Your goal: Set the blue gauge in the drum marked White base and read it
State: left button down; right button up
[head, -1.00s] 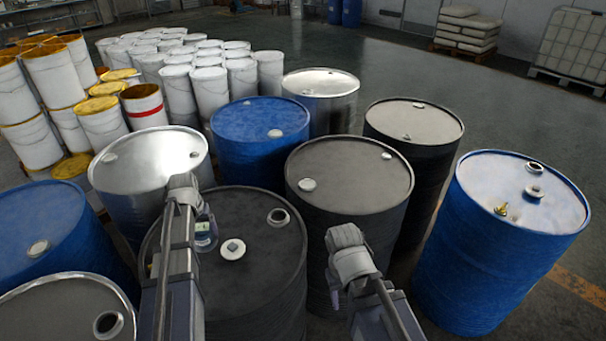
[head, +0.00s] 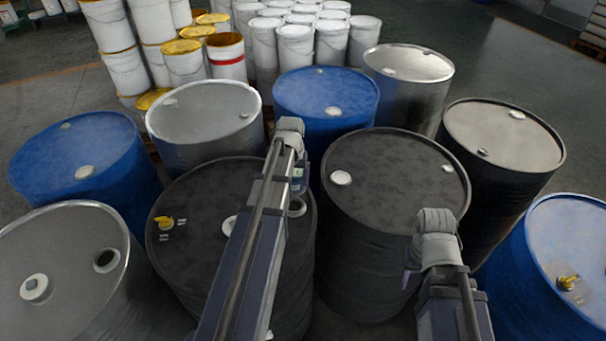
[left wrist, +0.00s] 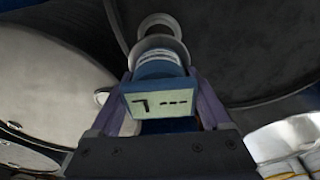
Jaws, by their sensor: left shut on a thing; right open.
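My left gripper (head: 298,178) is shut on the blue gauge (left wrist: 158,84). It holds the gauge close to the open bung hole (head: 297,207) of the near black drum (head: 200,265). In the left wrist view the gauge's small display (left wrist: 160,105) shows dashes and one angular character, with no clear reading. Pale rings (left wrist: 160,35) lie just beyond the gauge; I cannot tell whether its lower end is in the hole. My right gripper (head: 409,280) is open, low beside the second black drum (head: 385,190) and partly hidden. No White base marking is legible.
The near black drum also bears a yellow tap (head: 163,222) and a white cap (head: 229,226). Steel drums (head: 60,260), blue drums (head: 85,150) and another dark drum (head: 500,150) stand closely around. White pails (head: 295,45) stack behind. Open floor lies at the back right.

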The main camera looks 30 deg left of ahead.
pick_arm(q)
jog(key=shift+s+a+r+n, duration=0.1)
jog(key=shift+r+n, duration=0.15)
jog(key=shift+n, duration=0.35)
notch_tip(320, 180, down, 5)
jog(key=b, duration=0.5)
jog(key=shift+f, duration=0.2)
jog(key=shift+f+b, duration=0.15)
jog(key=shift+b, duration=0.15)
dwell(0.3)
jog(key=shift+f+b, duration=0.45)
jog(key=shift+f, duration=0.05)
jog(key=shift+f+b, duration=1.05)
dwell(0.5)
grip_release()
jog(key=r+p, duration=0.5)
jog(key=s+r+p, duration=0.1)
jog(key=r+p, duration=0.1)
jog(key=r, duration=0.1)
jog(key=shift+d+p, duration=0.3)
jog(key=shift+p, duration=0.1)
jog(key=shift+f, duration=0.1)
